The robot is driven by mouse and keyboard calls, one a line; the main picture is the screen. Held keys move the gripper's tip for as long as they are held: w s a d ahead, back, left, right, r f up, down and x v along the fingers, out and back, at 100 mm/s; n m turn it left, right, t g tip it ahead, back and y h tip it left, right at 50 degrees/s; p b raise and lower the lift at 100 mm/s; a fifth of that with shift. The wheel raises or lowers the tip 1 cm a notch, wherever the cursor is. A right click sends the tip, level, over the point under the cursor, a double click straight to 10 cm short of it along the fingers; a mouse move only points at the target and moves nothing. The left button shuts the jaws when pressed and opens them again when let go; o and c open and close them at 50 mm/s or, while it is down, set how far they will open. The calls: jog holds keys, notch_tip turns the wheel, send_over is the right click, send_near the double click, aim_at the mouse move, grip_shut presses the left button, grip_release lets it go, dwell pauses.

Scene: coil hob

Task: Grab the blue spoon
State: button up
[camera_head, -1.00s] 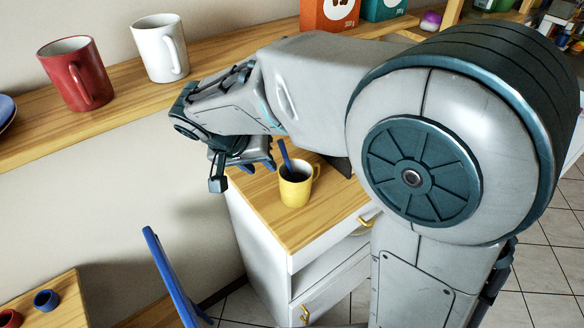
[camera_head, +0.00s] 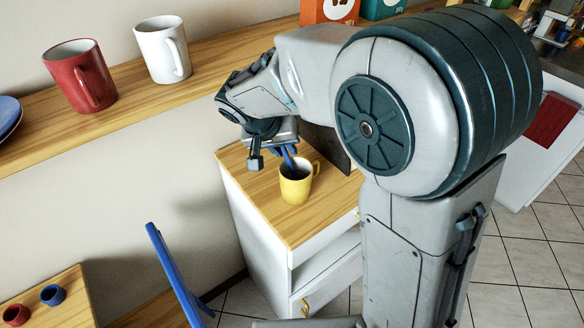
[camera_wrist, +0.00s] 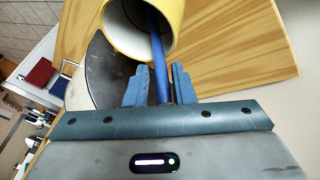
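The blue spoon (camera_wrist: 160,65) stands in the yellow mug (camera_head: 296,188), its handle sticking out of the mouth. The mug sits upright on the wooden top of a white cabinet; its rim and inside show in the wrist view (camera_wrist: 113,38). My gripper (camera_wrist: 160,84) is open, with one finger on each side of the spoon's handle and a gap on both sides. In the head view my gripper (camera_head: 285,150) is just above the mug, partly hidden by my wrist. The spoon's lower end is hidden inside the mug.
A wooden shelf (camera_head: 120,98) runs along the wall with a red mug (camera_head: 80,75) and a white mug (camera_head: 162,50). A dark curved panel (camera_head: 326,145) stands close behind the yellow mug. A blue chair back (camera_head: 175,275) is at lower left. The cabinet top (camera_head: 258,205) is clear in front.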

grip_shut()
jog(key=shift+r, duration=0.1)
